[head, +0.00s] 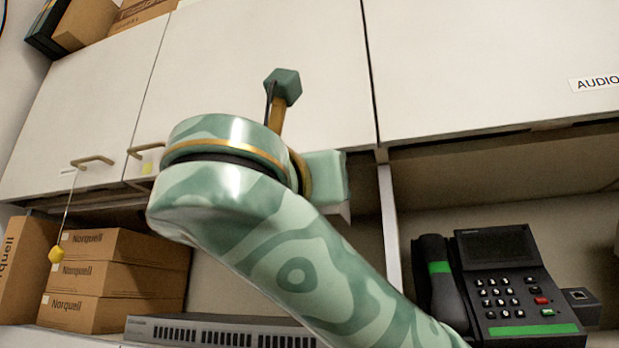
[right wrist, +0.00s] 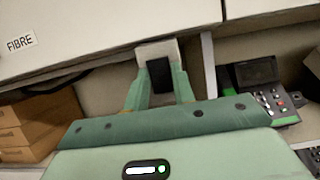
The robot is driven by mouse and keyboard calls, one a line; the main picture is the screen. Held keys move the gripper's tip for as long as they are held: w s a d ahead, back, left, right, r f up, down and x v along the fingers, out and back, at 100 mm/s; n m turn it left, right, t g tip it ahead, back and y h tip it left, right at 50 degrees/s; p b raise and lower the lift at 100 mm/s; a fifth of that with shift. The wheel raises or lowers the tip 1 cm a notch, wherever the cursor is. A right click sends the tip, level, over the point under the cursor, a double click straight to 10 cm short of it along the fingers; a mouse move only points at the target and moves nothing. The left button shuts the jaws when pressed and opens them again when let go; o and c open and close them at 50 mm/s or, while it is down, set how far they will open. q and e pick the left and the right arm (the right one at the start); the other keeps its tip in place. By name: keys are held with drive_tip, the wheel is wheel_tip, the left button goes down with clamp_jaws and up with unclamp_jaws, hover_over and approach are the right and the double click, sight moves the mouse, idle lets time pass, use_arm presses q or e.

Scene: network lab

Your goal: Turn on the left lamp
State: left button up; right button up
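No lamp can be made out clearly in either view. A small white housing with a black face (right wrist: 159,73) sits at the lower edge of the cabinet in the right wrist view. I cannot tell whether it is a lamp switch. My right gripper (right wrist: 160,88) is open, one green finger on each side of the black face. Contact cannot be told. In the head view my right arm crosses the middle and hides most of that gripper. A yellow ball (head: 56,255) hangs on a thin cord at the far left. My left gripper is not in view.
White wall cabinets (head: 260,65) run across the top, with an open shelf below. Brown boxes (head: 115,265) are stacked at left, a grey rack unit (head: 220,331) lies in the middle, and a black phone (head: 505,285) stands at right. An upright divider (head: 389,225) separates the bays.

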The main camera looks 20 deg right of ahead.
drive_tip(key=shift+c, duration=0.6)
drive_tip(key=shift+s+g+y+b, duration=0.1)
drive_tip(key=shift+g+y+b, duration=0.25)
drive_tip(key=shift+b, duration=0.65)
drive_tip(key=shift+r+g+b, duration=0.15)
drive_tip(key=shift+g+b, duration=0.15)
drive_tip(key=shift+g, duration=0.15)
drive_tip(key=shift+r+g+y, duration=0.35)
drive_tip(key=shift+g+y, duration=0.15)
drive_tip(key=shift+y, duration=0.05)
drive_tip(key=o, duration=0.8)
drive_tip(key=shift+o, duration=0.9)
drive_tip(key=shift+a, duration=0.1)
